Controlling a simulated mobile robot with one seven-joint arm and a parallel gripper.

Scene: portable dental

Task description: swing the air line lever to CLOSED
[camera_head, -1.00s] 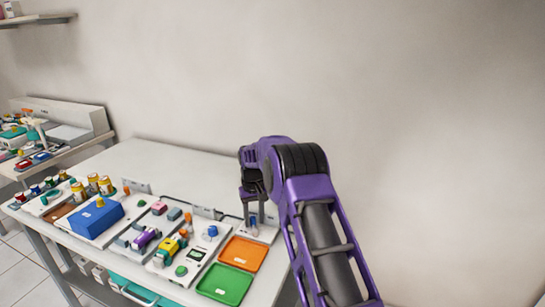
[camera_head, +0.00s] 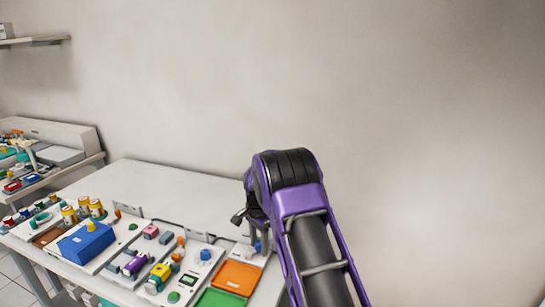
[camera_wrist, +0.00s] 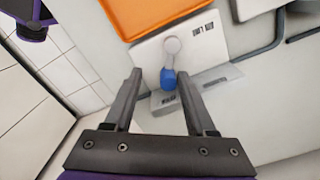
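The air line lever (camera_wrist: 168,77) has a blue grip and a pale round pivot (camera_wrist: 172,45), on a white plate (camera_wrist: 150,52). In the wrist view the grip points toward my gripper, down the picture from the pivot. My gripper (camera_wrist: 159,77) is open, with one finger on each side of the blue grip. The right finger is closer to it; I cannot tell whether they touch. In the head view the blue grip (camera_head: 258,247) shows at the table's right end, under my wrist. The dark labels on the plate are too small to read.
An orange tray (camera_head: 237,278) and a green tray (camera_head: 220,299) lie just in front of the lever plate. A grey raised block (camera_wrist: 168,101) stands beyond the blue grip in the wrist view.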

